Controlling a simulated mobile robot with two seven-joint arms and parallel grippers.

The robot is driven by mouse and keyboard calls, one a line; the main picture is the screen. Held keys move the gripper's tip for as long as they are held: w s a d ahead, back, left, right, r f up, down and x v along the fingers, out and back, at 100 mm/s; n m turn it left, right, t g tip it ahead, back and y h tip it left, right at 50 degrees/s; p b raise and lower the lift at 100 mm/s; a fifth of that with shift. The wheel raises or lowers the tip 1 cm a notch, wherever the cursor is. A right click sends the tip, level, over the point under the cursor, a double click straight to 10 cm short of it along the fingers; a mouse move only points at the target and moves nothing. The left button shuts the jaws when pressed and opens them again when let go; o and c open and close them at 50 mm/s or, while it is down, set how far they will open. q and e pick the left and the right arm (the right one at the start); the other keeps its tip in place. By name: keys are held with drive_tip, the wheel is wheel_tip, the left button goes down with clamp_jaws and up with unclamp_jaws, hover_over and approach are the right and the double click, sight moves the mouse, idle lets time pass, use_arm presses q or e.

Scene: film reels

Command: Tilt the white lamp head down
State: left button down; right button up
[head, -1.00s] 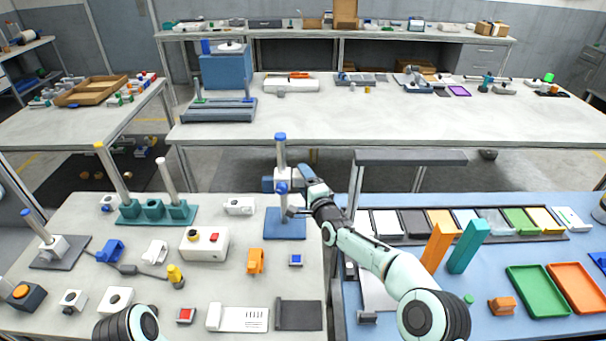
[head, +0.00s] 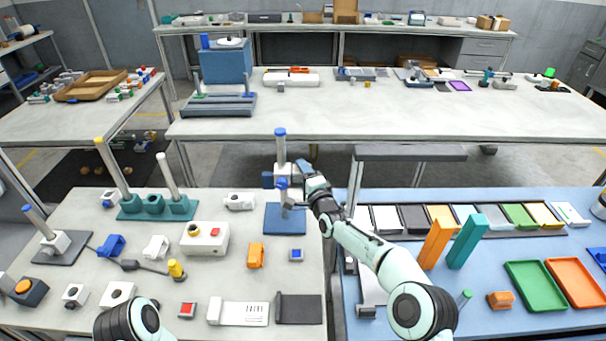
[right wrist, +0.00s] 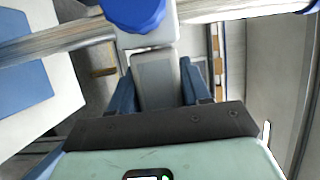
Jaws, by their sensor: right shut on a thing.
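A white post with a blue cap (head: 280,148) stands on a blue base plate (head: 284,220) at the back of the left table. My right gripper (head: 292,180) is at this post, above the plate. A blue knob (head: 282,183) shows beside it. In the right wrist view, my right gripper's blue fingers (right wrist: 158,88) are shut on a pale grey-white block (right wrist: 155,72), which looks like the lamp head. A blue round part (right wrist: 134,12) is just beyond it. The gripper partly hides the head, so its exact tilt is unclear. My left gripper is out of view.
A teal holder (head: 155,210) with posts stands left of the lamp. A white box with a yellow and a red button (head: 205,238), an orange part (head: 256,255) and several small parts lie in front. A grey raised shelf (head: 410,153) stands right of my forearm.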

drive_tip(key=t+b, duration=0.1)
drive_tip(key=b, duration=0.1)
drive_tip(key=n+t+y+b, duration=0.1)
drive_tip(key=b, duration=0.2)
drive_tip(key=shift+f+t, duration=0.3)
drive_tip(key=shift+f, duration=0.05)
drive_tip(key=shift+n+t+y+b, duration=0.3)
drive_tip(key=shift+n+b, duration=0.1)
drive_tip(key=shift+b, duration=0.05)
drive_tip(key=shift+r, duration=0.15)
drive_tip(key=shift+r+n+t+y, duration=0.15)
drive_tip(key=shift+n+t+y, duration=0.45)
drive_tip(key=shift+y, duration=0.2)
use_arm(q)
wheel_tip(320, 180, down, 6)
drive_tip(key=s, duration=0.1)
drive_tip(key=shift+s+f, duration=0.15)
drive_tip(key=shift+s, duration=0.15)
use_arm(e)
drive_tip(key=shift+r+n+t+y, duration=0.1)
drive_tip(key=shift+n+t+y, duration=0.3)
drive_tip(key=o, duration=1)
drive_tip(key=shift+c, duration=0.2)
